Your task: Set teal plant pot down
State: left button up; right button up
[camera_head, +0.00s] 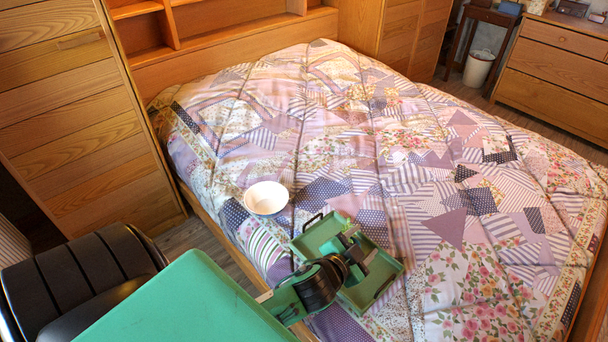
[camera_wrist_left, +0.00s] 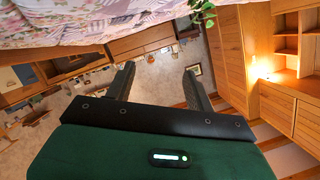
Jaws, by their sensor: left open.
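I cannot make out a teal plant pot in either view. A green tray (camera_head: 316,236) with a dark handle lies on the patchwork bed near its front edge. My left gripper (camera_head: 359,247) is over the tray, its two fingers apart. In the left wrist view, the open fingers of this gripper (camera_wrist_left: 159,76) have nothing visible between them. Green plant leaves (camera_wrist_left: 201,15) show at the top of that view, beside the bed cover; no pot is visible under them. My arm and gripper hide part of the tray. My right gripper is not in view.
A white bowl (camera_head: 266,198) sits on the bed (camera_head: 420,170) behind and left of the tray. Wooden cabinets (camera_head: 85,120) stand at the left, and a dresser (camera_head: 556,70) at the back right. The bed right of the tray is clear.

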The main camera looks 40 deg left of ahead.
pick_arm(q)
jog(key=s+f+n+g, duration=0.2)
jog(key=s+f+g, duration=0.3)
jog(key=s, duration=0.6)
jog(key=s+f+n+g, duration=0.1)
jog(key=s+f+g, duration=0.5)
jog(key=s+f, duration=0.3)
jog(key=shift+s+d+n+h, duration=0.3)
jog(key=shift+s+n+h, duration=0.1)
jog(key=shift+s, duration=0.5)
jog(key=shift+f, duration=0.1)
